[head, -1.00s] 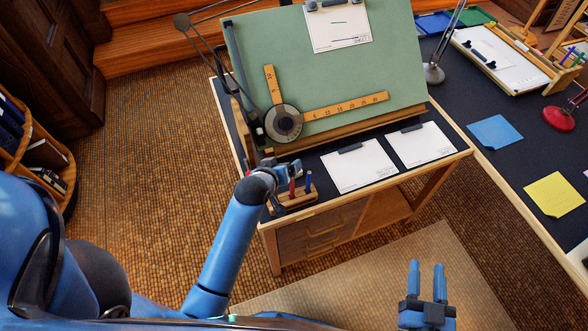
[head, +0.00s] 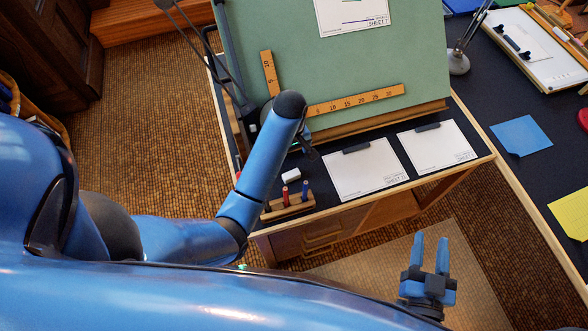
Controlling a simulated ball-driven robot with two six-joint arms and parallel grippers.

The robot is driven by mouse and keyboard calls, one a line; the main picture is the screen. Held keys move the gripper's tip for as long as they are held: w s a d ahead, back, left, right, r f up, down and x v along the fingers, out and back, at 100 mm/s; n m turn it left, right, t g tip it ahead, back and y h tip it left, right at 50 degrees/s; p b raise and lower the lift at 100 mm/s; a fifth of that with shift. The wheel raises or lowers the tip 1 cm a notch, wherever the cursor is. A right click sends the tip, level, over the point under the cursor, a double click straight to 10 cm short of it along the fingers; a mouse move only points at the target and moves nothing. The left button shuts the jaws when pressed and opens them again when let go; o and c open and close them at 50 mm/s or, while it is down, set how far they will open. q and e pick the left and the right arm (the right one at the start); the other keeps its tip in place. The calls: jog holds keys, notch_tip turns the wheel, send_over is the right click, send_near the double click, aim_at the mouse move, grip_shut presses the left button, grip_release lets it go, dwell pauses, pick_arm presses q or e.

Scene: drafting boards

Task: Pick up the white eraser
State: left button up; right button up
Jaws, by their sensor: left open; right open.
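The white eraser (head: 291,175) lies on the dark desk top, just behind a small wooden pen holder (head: 287,206) that holds a red and a blue pen. My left gripper (head: 306,148) is over the desk, a little beyond the eraser and apart from it. My own forearm hides most of that gripper; it is open. My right gripper (head: 430,240) is open and empty, over the floor in front of the desk, its two blue fingers pointing away from me.
A green drafting board (head: 400,50) with an orange ruler (head: 355,100) rises behind the eraser. Two clipboards with white sheets, the nearer one (head: 365,172) included, lie to the right. A dark side table (head: 495,100) with a blue paper (head: 521,136) stands further right.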

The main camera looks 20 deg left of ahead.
aim_at(290, 172)
pick_arm(q)
jog(key=f, duration=0.1)
jog(key=s+f, duration=0.1)
jog(key=f, duration=0.1)
jog(key=shift+f, duration=0.3)
jog(key=shift+w+f, duration=0.3)
jog(key=shift+f, duration=0.25)
jog(key=f, duration=0.3)
jog(key=shift+s+a+f, duration=0.15)
jog(key=shift+s+f, duration=0.1)
jog(key=shift+f, duration=0.05)
jog(key=shift+w+f, duration=0.15)
jog(key=shift+f, duration=0.35)
jog(key=shift+r, duration=0.1)
jog(key=c, duration=1.1)
